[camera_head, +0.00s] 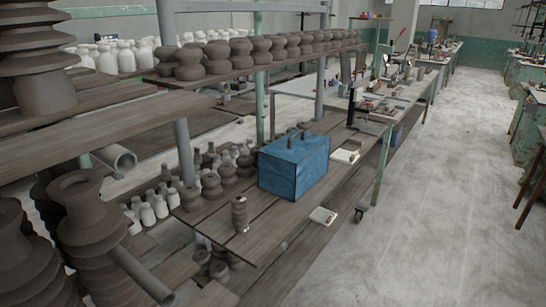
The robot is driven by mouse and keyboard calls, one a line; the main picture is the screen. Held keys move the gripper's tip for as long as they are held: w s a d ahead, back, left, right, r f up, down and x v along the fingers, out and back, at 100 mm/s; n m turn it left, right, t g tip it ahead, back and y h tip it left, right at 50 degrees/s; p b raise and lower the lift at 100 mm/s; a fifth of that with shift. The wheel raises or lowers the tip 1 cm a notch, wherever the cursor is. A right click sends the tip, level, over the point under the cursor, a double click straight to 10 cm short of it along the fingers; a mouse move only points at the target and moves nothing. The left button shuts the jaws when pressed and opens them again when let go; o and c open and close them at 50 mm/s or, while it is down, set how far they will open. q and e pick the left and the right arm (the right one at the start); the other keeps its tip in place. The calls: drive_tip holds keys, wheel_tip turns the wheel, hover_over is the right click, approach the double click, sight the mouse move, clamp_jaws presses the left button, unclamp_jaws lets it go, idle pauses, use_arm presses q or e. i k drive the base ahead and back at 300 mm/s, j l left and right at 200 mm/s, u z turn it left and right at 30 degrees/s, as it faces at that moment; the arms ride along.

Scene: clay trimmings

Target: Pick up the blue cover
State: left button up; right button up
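A blue, box-shaped thing (280,176) stands on the lower wooden shelf in the middle of the view. Its sides look streaked or wrinkled like a cloth or painted cover; I cannot tell which. Neither my left nor my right gripper is in view.
Dark and white pottery crowds behind. A metal post (185,150) stands at left. The floor (430,220) at right is open.

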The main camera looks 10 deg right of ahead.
sight(291, 165)
drive_tip(key=i+l+u, duration=0.1)
drive_tip(key=l+u, duration=0.2)
drive_tip(key=l, duration=0.3)
drive_tip(key=l+u, duration=0.25)
drive_tip(key=l, duration=0.4)
drive_tip(key=l+u, duration=0.15)
drive_tip(key=l, duration=1)
drive_tip(key=l+u, duration=0.2)
drive_tip(key=l, duration=0.9)
drive_tip(key=k+l, duration=0.1)
drive_tip(key=l, duration=0.65)
drive_tip(key=k+l, duration=0.1)
drive_tip(key=l, duration=1.4)
drive_tip(key=k, duration=0.05)
